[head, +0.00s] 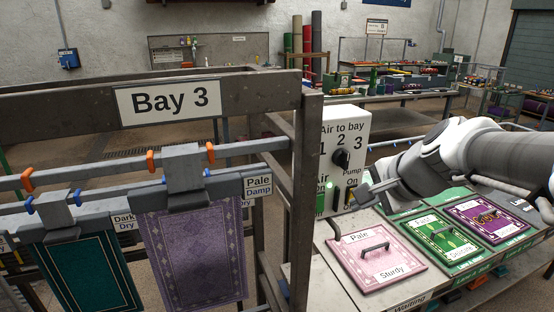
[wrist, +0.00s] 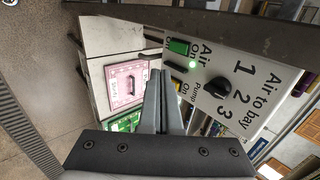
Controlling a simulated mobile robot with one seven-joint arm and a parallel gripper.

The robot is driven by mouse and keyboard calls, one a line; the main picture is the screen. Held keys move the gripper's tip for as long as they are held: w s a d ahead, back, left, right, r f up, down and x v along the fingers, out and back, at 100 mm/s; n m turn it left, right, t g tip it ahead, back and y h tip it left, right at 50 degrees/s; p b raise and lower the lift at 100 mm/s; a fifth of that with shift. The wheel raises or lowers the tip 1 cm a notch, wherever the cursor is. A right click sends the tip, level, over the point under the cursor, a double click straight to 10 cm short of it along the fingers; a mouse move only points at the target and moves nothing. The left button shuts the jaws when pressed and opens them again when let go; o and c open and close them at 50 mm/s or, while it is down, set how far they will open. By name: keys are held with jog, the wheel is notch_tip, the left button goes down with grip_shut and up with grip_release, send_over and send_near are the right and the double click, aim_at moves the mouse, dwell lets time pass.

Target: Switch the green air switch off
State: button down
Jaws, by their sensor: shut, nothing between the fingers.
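The white control panel (head: 357,127) carries the green air switch (head: 320,199) on its lower left, with the word On above it. In the wrist view the green air switch (wrist: 179,47) is at the panel's upper left edge, with a lit green spot beside it. The yellow pump switch (wrist: 177,85) sits next to it, partly behind my fingers. The black bay knob (wrist: 217,88) is to the right. My gripper (head: 364,193) is shut and empty, in front of the panel's lower right. Its fingers (wrist: 161,76) appear apart from the green switch; contact with the pump switch is unclear.
A pink rug sample (head: 376,262), a green one (head: 446,236) and a purple one (head: 492,219) lie on the bench below. The Bay 3 frame (head: 220,103) with hanging rugs (head: 195,250) stands close on the panel's left.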

jog(key=shift+w, duration=0.1)
jog(key=b, duration=0.1)
send_near(322, 208)
notch_tip(322, 208, down, 4)
jog(key=shift+w+a+f+p, duration=0.15)
jog(key=shift+w+a, duration=0.1)
jog(key=shift+w, duration=0.35)
jog(key=shift+w+a+f+p, duration=0.1)
jog(key=shift+w+a+p, duration=0.1)
jog(key=shift+w, duration=0.4)
jog(key=shift+w+a+f+p, duration=0.15)
jog(key=shift+w+a, duration=0.1)
jog(key=shift+w, duration=0.4)
jog(key=shift+f+b, duration=0.1)
jog(key=shift+b, duration=0.2)
jog(key=b, duration=0.3)
jog(key=shift+w+f+t, duration=0.1)
jog(key=shift+f+t, duration=0.2)
jog(key=shift+f, duration=0.05)
jog(key=shift+r, duration=0.45)
